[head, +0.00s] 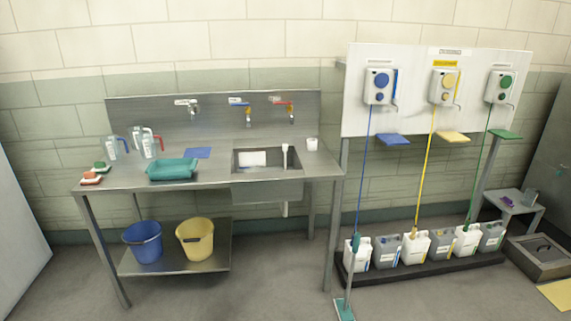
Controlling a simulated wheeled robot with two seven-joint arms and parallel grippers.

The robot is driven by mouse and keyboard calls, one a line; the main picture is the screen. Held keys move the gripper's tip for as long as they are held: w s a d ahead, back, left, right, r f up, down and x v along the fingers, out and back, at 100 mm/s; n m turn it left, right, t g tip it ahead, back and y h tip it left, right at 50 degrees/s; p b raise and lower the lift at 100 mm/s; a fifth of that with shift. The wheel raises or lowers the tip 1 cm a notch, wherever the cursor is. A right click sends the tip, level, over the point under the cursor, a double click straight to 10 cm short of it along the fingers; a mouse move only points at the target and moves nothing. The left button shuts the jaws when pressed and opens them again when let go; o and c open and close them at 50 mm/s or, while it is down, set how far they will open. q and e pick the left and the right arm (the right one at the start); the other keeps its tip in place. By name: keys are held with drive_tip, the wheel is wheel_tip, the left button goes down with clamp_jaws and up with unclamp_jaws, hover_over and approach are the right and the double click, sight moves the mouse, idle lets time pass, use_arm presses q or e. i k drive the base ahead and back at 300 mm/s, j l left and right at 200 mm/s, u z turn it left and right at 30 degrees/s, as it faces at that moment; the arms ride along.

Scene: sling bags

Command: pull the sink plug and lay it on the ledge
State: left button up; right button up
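A steel sink (240,166) is set into the right part of a steel counter. A slim white upright piece (285,154) stands at the right side of the basin; it may be the sink plug, but it is too small to tell. A pale flat rectangle (252,158) shows inside the basin. The bare steel ledge of the counter (323,166) runs to the right of the sink, with a small white container (312,144) at its back. Neither of my grippers is in view.
A teal tub (172,170), a blue cloth (198,153), clear jugs (150,147) and brushes (92,178) occupy the counter's left. Taps (290,110) project above the sink. Blue (143,243) and yellow (195,240) buckets stand below. A dispenser board (430,100) stands right, with several canisters (414,246) beneath.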

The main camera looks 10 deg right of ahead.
sight(319, 163)
drive_tip(key=i+u, duration=0.1)
drive_tip(key=i, duration=0.45)
drive_tip(key=i+l+u, duration=0.1)
drive_tip(key=i, duration=0.5)
drive_tip(key=i+l+u, duration=0.1)
drive_tip(key=i, duration=0.45)
drive_tip(key=l, duration=0.1)
